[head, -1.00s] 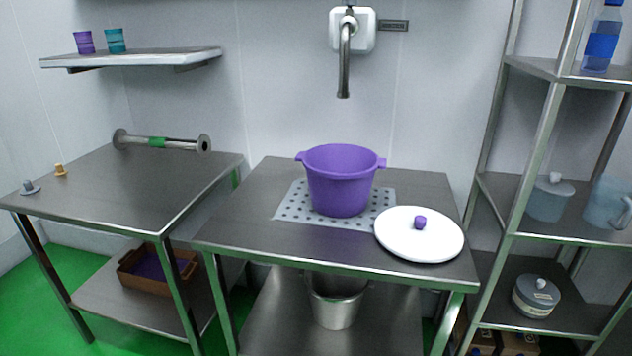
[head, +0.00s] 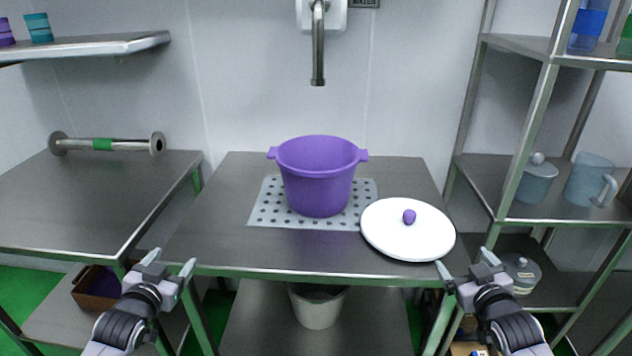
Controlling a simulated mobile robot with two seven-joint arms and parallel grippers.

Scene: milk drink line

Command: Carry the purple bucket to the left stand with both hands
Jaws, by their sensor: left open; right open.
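The purple bucket (head: 318,178) stands upright on a perforated grey mat (head: 268,211) on the middle steel table. It has a handle lug on each side, and its lid is off. The left stand, a steel table (head: 85,205), is at the left with a clear front top. My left gripper (head: 168,265) is open and empty at the front left of the middle table. My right gripper (head: 465,267) is open and empty at its front right corner. Both are apart from the bucket.
A white lid (head: 395,235) with a purple knob lies right of the bucket. A steel pipe piece (head: 125,144) lies at the back of the left table. A faucet (head: 318,55) hangs above the bucket. A shelf rack (head: 520,150) stands at right. A gap separates the tables.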

